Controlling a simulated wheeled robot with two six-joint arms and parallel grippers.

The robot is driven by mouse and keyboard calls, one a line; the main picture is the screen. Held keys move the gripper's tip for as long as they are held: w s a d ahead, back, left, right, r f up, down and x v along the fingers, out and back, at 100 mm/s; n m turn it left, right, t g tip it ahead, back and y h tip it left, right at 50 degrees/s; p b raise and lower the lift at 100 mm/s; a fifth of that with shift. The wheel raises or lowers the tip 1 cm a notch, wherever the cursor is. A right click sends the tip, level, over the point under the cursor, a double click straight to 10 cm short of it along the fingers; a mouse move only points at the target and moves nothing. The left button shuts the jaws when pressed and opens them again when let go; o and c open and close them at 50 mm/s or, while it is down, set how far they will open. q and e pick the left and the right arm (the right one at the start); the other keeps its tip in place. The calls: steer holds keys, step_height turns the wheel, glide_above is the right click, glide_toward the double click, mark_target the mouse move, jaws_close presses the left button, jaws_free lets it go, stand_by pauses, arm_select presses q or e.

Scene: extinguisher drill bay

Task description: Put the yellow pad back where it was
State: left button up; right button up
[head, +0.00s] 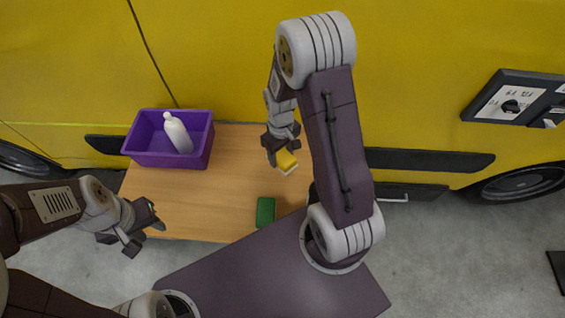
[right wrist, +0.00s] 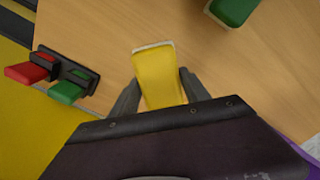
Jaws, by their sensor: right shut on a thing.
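My right gripper (head: 285,155) is shut on the yellow pad (head: 288,163), over the right part of the wooden table (head: 200,205). In the right wrist view the yellow pad (right wrist: 157,78) sits between the two fingers, its pale edge facing away from the gripper. I cannot tell how far it is above the table. A green pad (head: 265,212) lies on the table near its front edge; it shows partly in the right wrist view (right wrist: 232,10). My left gripper (head: 146,235) is open and empty, at the table's front left corner.
A purple bin (head: 145,160) holding a white bottle (head: 178,133) stands at the table's back left. The right wrist view shows a red block (right wrist: 27,73) and a green block (right wrist: 65,92) in dark holders near a table edge. A yellow vehicle (head: 420,80) stands behind. The table's middle is clear.

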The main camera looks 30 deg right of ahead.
mark_target(281, 154)
steer(key=shift+w+f, duration=0.1)
steer(key=shift+f, duration=0.5)
step_height(281, 154, down, 4)
steer(key=shift+r, duration=0.2)
steer(key=shift+f, duration=0.2)
steer(key=o, duration=1.2)
step_height(281, 154, up, 12)
steer(key=shift+r, duration=0.1)
steer(key=s+a+r+m+t, duration=0.1)
steer(key=s+a, duration=0.3)
steer(key=s, duration=0.4)
steer(key=shift+s+a+r+m, duration=0.2)
steer(key=shift+a+r+m, duration=0.2)
steer(key=shift+m, duration=0.5)
